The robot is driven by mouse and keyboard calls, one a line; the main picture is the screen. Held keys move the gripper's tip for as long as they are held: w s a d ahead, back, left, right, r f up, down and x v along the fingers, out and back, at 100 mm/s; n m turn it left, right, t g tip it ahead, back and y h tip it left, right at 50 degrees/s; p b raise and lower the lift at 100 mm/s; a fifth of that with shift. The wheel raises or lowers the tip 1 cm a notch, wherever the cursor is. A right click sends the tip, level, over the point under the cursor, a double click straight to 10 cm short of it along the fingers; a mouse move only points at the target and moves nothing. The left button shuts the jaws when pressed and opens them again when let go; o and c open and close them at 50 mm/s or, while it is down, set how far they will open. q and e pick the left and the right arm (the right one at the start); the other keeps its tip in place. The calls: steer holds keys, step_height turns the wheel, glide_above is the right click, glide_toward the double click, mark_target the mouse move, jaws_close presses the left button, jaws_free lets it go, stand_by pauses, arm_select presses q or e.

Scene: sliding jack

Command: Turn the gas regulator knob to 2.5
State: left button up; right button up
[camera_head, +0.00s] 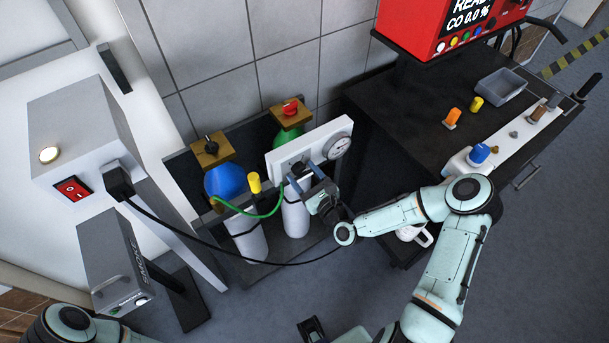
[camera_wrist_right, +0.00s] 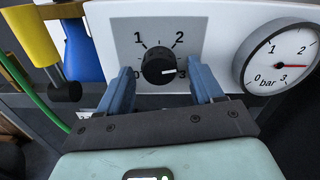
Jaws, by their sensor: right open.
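The regulator knob (camera_wrist_right: 158,66) is round and black on a grey dial plate marked 1, 2 and 3, on a white panel (camera_head: 330,137). Its white pointer line points right, close to the 3. My right gripper (camera_wrist_right: 160,76) is open, with one blue finger on each side of the knob and visible gaps between. It also shows in front of the panel in the head view (camera_head: 303,174), partly covering the knob.
Blue (camera_head: 227,181) and green (camera_head: 286,137) cylinders stand behind the panel. A green hose (camera_head: 262,214) and a black cable (camera_head: 255,262) run nearby. A dark bench (camera_head: 400,110) with a grey tray (camera_head: 502,87) stands to the right. A grey box (camera_head: 85,125) is at left.

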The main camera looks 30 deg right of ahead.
steer(key=shift+s, duration=0.1)
arm_select(q)
steer(key=w+r+p, duration=0.3)
steer(key=r+p, duration=0.1)
steer(key=r, duration=0.1)
steer(key=shift+r+p, duration=0.3)
steer(key=shift+p, duration=0.05)
arm_select(e)
steer(key=s+d, duration=0.1)
steer(key=s, duration=1.2)
arm_select(q)
steer(key=shift+w, duration=0.1)
